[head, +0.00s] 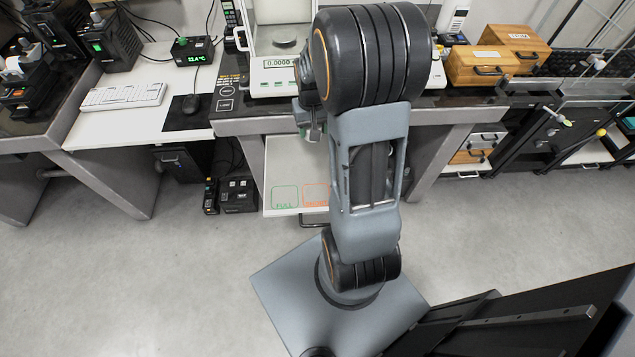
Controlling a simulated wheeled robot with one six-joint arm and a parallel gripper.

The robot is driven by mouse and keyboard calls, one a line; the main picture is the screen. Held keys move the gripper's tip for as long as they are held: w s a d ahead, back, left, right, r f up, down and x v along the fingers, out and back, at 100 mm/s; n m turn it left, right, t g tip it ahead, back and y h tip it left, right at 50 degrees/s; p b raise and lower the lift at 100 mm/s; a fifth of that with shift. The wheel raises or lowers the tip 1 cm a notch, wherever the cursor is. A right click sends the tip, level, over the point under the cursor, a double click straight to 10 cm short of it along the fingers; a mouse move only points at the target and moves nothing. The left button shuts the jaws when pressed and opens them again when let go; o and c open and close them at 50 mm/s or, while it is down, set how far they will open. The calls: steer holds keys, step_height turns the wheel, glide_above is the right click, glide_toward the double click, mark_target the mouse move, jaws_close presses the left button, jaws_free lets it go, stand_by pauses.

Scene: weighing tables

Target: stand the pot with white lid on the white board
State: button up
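A white board (283,166) juts out below the front of the dark weighing table, with a green square marked FULL and an orange square on it; my arm covers its right part. My gripper (313,130) is at the table's front edge, above the back of the board. It is small and partly hidden behind my arm, so I cannot tell whether it is open or holds something. I cannot make out a pot with a white lid; my arm hides much of the table and board.
A balance (279,88) reading 0.0000 stands behind my gripper. Wooden boxes (483,66) are at the right. The grey floor in front is open.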

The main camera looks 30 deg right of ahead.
steer(key=s+d+m+b, duration=0.2)
steer(key=s+d+b, duration=0.2)
steer(key=s+d, duration=0.1)
steer(key=w+a+f, duration=0.1)
steer(key=w, duration=0.1)
steer(key=w+a+f, duration=0.1)
steer(key=w+a, duration=0.1)
steer(key=w+a+f+b, duration=0.1)
steer(key=w+a, duration=0.1)
steer(key=shift+w+a+f, duration=0.1)
steer(key=shift+w+a, duration=0.05)
glide_above(295, 157)
steer(key=f, duration=0.5)
steer(key=shift+d+f+b, duration=0.15)
steer(key=shift+d+b, duration=0.1)
steer(key=shift+b, duration=0.05)
steer(key=shift+a+f, duration=0.15)
steer(key=shift+f, duration=0.1)
steer(key=shift+w+a+f+b, duration=0.1)
steer(key=shift+f+b, duration=0.2)
steer(key=shift+f, duration=1.4)
